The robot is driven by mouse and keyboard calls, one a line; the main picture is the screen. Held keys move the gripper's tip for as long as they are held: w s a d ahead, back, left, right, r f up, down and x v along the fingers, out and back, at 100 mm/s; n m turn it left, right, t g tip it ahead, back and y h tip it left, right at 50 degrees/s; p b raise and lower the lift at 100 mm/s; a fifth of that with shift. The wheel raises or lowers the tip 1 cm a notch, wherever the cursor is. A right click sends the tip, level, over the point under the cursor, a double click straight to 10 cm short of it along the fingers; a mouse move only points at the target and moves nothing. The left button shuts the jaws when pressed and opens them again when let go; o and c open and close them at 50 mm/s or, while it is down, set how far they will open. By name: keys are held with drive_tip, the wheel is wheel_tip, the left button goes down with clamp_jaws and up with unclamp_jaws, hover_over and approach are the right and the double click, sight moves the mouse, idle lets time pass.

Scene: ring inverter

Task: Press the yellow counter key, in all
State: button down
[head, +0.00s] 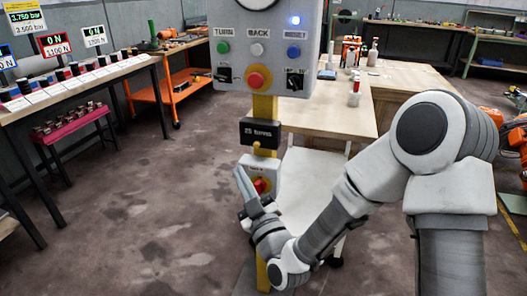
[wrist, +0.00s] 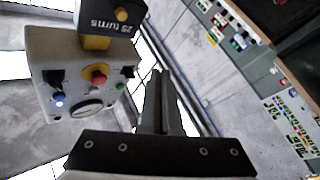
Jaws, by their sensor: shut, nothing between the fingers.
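The black counter box (head: 260,133) reads "25 turns" and is fixed to a yellow post (head: 265,107) below the grey control panel. It also shows upside down at the top of the wrist view (wrist: 95,20), with the round yellow counter key (wrist: 121,14) on its face. In the head view, the key is hard to tell from the post. My gripper (head: 241,171) is shut and empty, pointing upward, below and slightly left of the counter box. In the wrist view, its fingertips (wrist: 160,73) are apart from the box and the key.
The grey panel (head: 228,70) carries green, white and blue buttons, a red mushroom button (head: 257,77) and a lit blue lamp (head: 295,20). A lower box has another red button (head: 261,185), close behind my gripper.

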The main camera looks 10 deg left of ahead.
sight(257, 145)
idle(0.4)
drive_tip(key=w, duration=0.8)
drive_tip(key=shift+w+d+p, duration=0.4)
drive_tip(key=shift+w+f, duration=0.1)
drive_tip(key=shift+w, duration=0.05)
idle(1.7)
drive_tip(key=shift+w+b, duration=0.3)
drive_tip(key=shift+b, duration=0.15)
drive_tip(key=shift+w+b, duration=0.35)
drive_tip(key=shift+w, duration=0.15)
idle(0.4)
idle(0.4)
drive_tip(key=shift+s+b, duration=0.35)
drive_tip(key=shift+s, duration=0.6)
